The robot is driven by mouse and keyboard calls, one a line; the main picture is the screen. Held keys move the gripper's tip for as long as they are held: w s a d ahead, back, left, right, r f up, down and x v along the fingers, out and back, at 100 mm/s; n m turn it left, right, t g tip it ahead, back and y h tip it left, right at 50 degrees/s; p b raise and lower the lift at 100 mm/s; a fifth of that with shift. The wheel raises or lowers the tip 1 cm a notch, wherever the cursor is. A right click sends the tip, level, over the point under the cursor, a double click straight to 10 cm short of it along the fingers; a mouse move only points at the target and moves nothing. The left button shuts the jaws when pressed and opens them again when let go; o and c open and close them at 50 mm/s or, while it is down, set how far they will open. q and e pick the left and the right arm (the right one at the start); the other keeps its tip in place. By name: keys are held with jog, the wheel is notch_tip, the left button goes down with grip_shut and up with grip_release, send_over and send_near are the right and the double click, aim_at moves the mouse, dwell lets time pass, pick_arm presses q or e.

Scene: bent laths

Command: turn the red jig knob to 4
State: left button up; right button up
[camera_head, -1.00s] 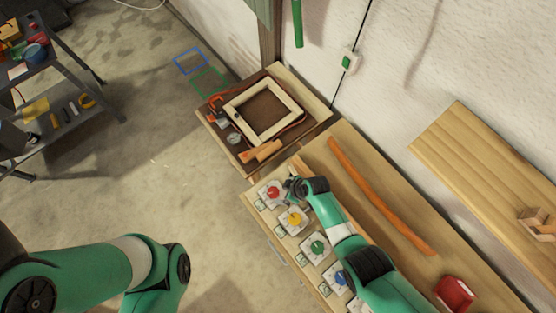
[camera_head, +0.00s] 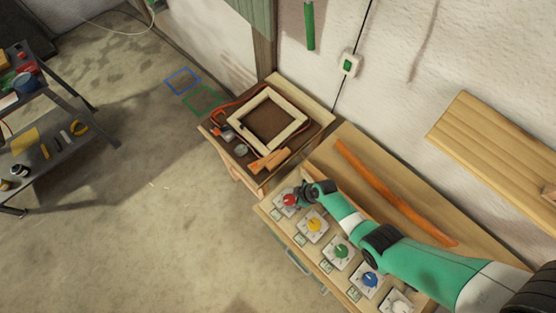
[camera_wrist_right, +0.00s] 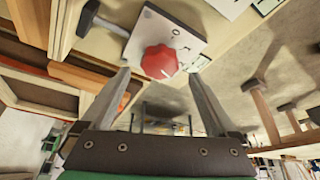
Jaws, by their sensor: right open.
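The red jig knob (camera_head: 290,200) sits on a white plate at the far end of a row of knobs on the bench. It also shows in the right wrist view (camera_wrist_right: 159,62), with its white plate (camera_wrist_right: 180,35) around it; some marks on the plate are too small to read surely. My right gripper (camera_head: 303,196) is at the knob's right side in the head view. In the right wrist view its two fingers (camera_wrist_right: 160,85) are spread apart, with the knob just beyond and between their tips. I cannot tell whether they touch it. My left gripper is out of view.
Yellow (camera_head: 314,225), green (camera_head: 341,251) and blue (camera_head: 370,279) knobs line the bench's front edge beside the red one. An orange lath (camera_head: 395,190) lies behind my right arm. A square wooden frame (camera_head: 291,103) lies on a neighbouring table.

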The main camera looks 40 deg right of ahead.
aim_at(290, 199)
notch_tip(290, 199, down, 2)
jog(key=shift+w+f+b, duration=0.1)
jog(key=shift+w+b, duration=0.05)
jog(key=shift+b, duration=0.25)
jog(key=shift+w+a+f+b, duration=0.15)
jog(key=shift+w+f+b, duration=0.15)
jog(key=shift+f, duration=0.05)
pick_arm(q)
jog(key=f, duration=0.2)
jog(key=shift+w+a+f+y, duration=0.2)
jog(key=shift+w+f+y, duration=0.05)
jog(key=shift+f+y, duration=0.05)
pick_arm(e)
jog(key=shift+r, duration=0.1)
jog(key=c, duration=1.4)
